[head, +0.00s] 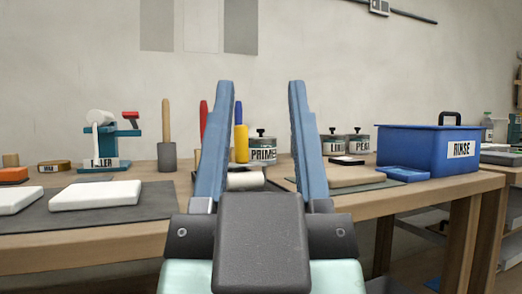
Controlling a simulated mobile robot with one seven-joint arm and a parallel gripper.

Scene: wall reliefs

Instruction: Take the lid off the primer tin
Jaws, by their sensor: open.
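The primer tin (262,154) stands on the wooden workbench, seen in the head view between the fingers of my gripper. It is a grey-silver tin with a label reading "PRIME", the rest hidden. Its lid (262,139) is on top and has a dark knob. My gripper (262,90) is open and empty, its two blue fingers upright in the foreground. The fingers appear on either side of the tin in the picture, nearer to me and not touching it. The left finger hides part of the things behind it.
A yellow-and-blue handled tool (240,136) stands just left of the tin, and a white roller (245,180) lies in front. A blue "RINSE" tub (420,150) is at the bench's right end. White slabs (96,195) lie left.

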